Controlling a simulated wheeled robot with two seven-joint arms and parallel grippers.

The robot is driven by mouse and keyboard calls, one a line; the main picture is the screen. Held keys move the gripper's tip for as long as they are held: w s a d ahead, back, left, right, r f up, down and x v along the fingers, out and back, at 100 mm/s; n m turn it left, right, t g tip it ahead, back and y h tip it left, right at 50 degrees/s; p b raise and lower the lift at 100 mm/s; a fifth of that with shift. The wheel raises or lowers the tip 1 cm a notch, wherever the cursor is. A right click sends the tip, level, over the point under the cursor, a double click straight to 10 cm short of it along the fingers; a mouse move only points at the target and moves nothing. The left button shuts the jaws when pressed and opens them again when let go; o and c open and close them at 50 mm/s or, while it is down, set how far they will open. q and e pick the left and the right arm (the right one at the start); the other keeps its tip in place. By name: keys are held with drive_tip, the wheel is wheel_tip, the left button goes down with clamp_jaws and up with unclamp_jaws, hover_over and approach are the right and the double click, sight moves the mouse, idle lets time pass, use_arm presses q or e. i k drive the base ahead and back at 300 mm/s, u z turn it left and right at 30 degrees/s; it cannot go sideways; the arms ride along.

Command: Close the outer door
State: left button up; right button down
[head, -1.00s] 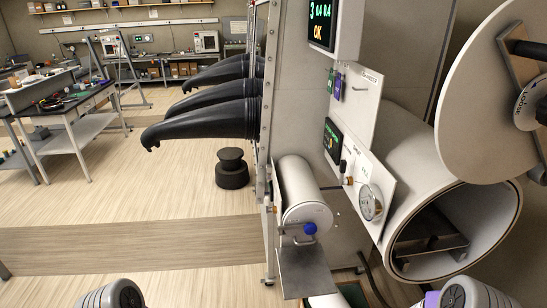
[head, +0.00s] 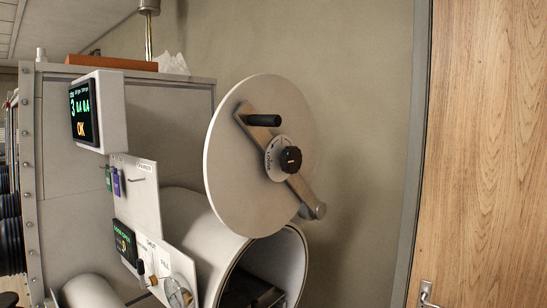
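The outer door (head: 235,165) is a round, pale disc standing open above the mouth of the large antechamber cylinder (head: 292,246). A metal bar (head: 298,186) crosses its face, with a black handle (head: 263,120) near the upper end and a dark knob (head: 290,159) on a lettered dial at the middle. The bar's lower end sits near a metal pivot (head: 314,211). The cylinder's opening shows dark at the bottom of the head view, partly cut off by the frame. Neither of my grippers is in view.
A control screen reading OK (head: 83,113) and a panel with coloured tags (head: 133,192) stand left of the door. A gauge (head: 178,292) sits low beside the cylinder. A plain wall (head: 365,120) and a wooden door (head: 490,150) are at right.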

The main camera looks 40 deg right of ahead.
sight(255, 124)
drive_tip(key=z, duration=2.95)
drive_tip(key=i, duration=1.75)
drive_tip(key=u, duration=2.65)
